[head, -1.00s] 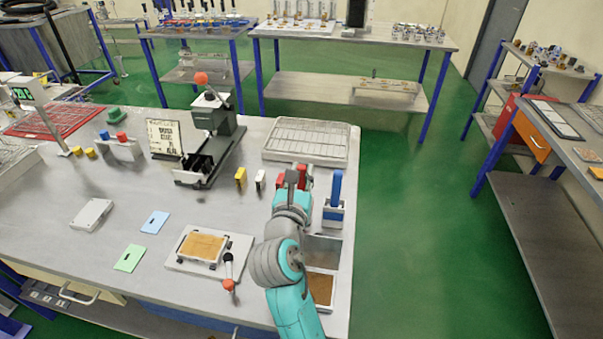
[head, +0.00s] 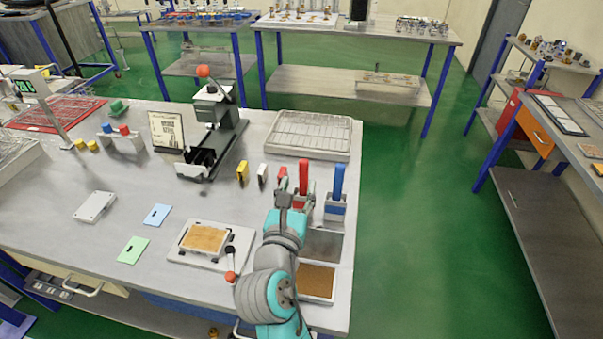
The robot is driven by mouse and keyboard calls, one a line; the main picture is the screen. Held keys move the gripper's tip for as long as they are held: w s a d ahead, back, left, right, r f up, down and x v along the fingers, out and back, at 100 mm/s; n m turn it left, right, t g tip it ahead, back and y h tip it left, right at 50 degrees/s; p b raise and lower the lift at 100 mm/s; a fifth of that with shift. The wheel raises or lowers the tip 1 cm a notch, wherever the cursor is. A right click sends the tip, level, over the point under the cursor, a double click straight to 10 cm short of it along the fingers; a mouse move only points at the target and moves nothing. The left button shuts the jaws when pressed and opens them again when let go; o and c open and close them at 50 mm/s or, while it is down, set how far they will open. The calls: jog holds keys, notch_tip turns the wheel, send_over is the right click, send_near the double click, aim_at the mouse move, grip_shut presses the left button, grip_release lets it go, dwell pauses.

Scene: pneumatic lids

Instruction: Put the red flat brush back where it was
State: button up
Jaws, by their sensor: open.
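The red flat brush (head: 303,178) stands upright with its handle up, to the left of the blue brush (head: 338,182). Its lower end is hidden behind my gripper and arm, but it appears to stand in a grey holder like the blue one's holder (head: 335,211). My gripper (head: 284,192) is open, just left of and nearer than the red brush, and seems apart from its handle. A smaller red piece (head: 283,173) shows just beyond the gripper; I cannot tell what it is.
A wire-topped tray (head: 307,134) lies behind the brushes. Yellow (head: 243,171) and white (head: 262,174) blocks stand to the left. A tray with a brown pad (head: 316,282) lies to the right of my arm. A clamp fixture (head: 208,242) stands front left.

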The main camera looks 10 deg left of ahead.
jog(key=s, duration=0.5)
dwell(0.5)
